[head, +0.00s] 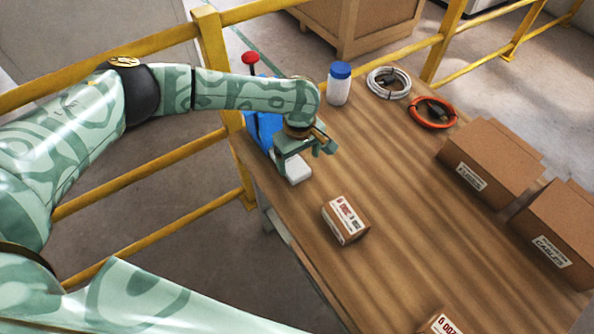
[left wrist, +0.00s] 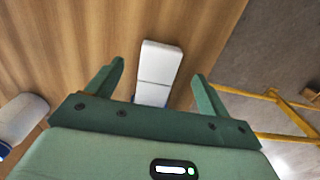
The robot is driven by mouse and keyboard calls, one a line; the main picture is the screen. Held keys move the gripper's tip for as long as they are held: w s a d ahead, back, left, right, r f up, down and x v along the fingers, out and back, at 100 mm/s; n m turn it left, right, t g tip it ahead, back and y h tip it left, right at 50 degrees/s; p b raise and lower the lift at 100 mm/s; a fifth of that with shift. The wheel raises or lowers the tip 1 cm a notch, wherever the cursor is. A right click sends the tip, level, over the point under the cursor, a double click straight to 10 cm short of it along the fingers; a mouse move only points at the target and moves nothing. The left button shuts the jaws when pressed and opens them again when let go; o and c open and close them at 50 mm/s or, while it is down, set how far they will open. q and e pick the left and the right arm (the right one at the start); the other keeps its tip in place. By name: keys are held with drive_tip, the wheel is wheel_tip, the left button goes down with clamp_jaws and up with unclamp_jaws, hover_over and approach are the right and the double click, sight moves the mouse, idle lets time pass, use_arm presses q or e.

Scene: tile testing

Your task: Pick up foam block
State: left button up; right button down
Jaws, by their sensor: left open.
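A white block (head: 297,170), which looks like the foam block, lies on the wooden table (head: 400,200) near its left edge. My left gripper (head: 303,148) is over it and hides part of it in the head view. In the left wrist view the white block (left wrist: 158,68) shows between the two spread fingers of the left gripper (left wrist: 159,75), with gaps on both sides. The left gripper is open and holds nothing. The gripper body hides the near end of the block. My right gripper is not in view.
A blue object (head: 262,128) and a red knob (head: 250,58) are close to the left gripper. A blue-capped white bottle (head: 339,88), white cable coil (head: 388,82) and orange coil (head: 433,112) stand behind. A small carton (head: 345,220) lies in front; larger cartons (head: 490,165) are right.

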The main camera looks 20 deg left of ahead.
sight(298, 171)
use_arm(q)
wheel_tip(298, 171, down, 5)
drive_tip(key=b, duration=0.2)
drive_tip(key=shift+a+b, duration=0.1)
drive_tip(key=shift+b, duration=0.2)
drive_tip(key=shift+r, duration=0.25)
drive_tip(key=shift+c, duration=0.9)
drive_tip(key=c, duration=0.9)
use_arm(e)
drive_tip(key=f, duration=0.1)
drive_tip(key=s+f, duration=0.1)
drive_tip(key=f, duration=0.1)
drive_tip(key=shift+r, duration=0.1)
